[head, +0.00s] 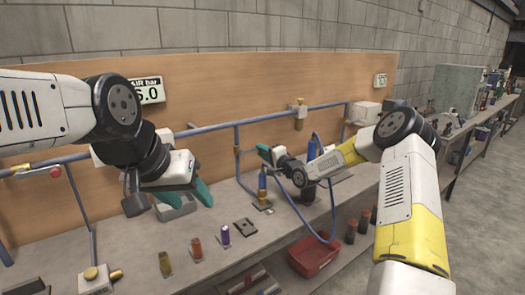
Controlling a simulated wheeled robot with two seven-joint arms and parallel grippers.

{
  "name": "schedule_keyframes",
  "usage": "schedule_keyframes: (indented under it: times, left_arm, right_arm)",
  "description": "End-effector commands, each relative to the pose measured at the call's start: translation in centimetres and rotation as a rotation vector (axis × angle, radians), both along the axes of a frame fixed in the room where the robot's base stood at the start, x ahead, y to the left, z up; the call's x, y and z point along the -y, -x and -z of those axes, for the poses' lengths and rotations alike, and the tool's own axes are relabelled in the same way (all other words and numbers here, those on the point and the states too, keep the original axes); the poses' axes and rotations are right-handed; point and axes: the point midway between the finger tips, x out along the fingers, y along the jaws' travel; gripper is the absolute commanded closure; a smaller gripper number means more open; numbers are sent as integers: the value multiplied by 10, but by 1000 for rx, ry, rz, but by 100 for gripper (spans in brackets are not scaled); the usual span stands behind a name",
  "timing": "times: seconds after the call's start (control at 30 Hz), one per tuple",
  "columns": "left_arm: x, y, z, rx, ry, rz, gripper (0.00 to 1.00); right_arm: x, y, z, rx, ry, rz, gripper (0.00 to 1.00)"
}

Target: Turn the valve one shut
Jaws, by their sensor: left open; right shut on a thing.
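My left gripper (197,163) is open and empty, with teal fingertips, in front of the wooden panel at left. My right gripper (268,153) is at the middle, near the blue vertical pipe. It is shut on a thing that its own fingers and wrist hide. Several brass fittings could be valves: one (298,113) sits on the upper blue pipe, one (98,273) at the lower left of the bench, and a red-ended one (52,172) on the left pipe. I cannot tell which is valve one.
Blue pipes (329,106) run along the panel (225,85). Small coloured cylinders, such as the purple one (225,236), stand along the bench (205,263). A red bin (314,257) sits below at the front.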

Motion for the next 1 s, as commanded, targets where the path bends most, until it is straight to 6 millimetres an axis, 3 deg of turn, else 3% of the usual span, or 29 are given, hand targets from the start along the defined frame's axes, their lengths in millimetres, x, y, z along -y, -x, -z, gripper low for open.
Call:
schedule_keyframes:
  times: [0.57,0.6,0.67,1.0]
  left_arm:
    - [0,0,0,0,0,0,49]
    - [0,0,0,0,0,0,49]
    - [0,0,0,0,0,0,49]
    - [0,0,0,0,0,0,49]
  right_arm:
    - [1,0,4,-20,-21,1,100]
    - [1,0,4,-20,-21,1,70]
    - [1,0,4,-19,-22,1,58]
    - [1,1,3,-17,-21,0,56]
